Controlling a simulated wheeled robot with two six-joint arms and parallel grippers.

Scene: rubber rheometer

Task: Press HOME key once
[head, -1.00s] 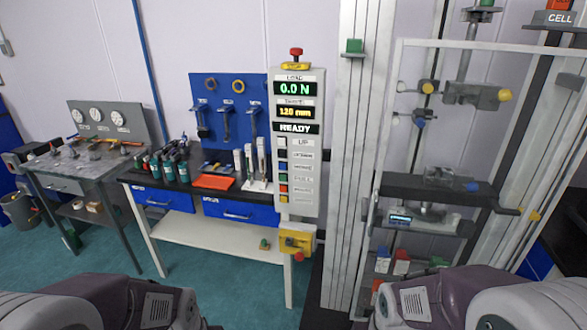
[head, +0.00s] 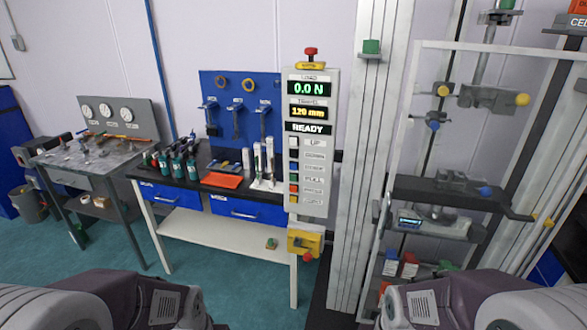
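The control panel (head: 309,220) is a tall light box beside the testing frame. Its displays read 0.0 N, 120 mm and READY. A column of small coloured keys runs down its left side, with labels to the right. The top label reads UP. The third label, which looks like HOME, is too small to read surely; a dark blue key (head: 294,167) sits beside it. Nothing touches the keys. My two arms show only as links at the bottom left and bottom right corners. Both grippers are out of the picture.
A red emergency button (head: 310,52) tops the panel, and a yellow box (head: 303,242) with a red knob hangs below. A bench (head: 212,238) with tools stands left of the panel. The testing frame (head: 372,160) stands on the right. Green floor in front is open.

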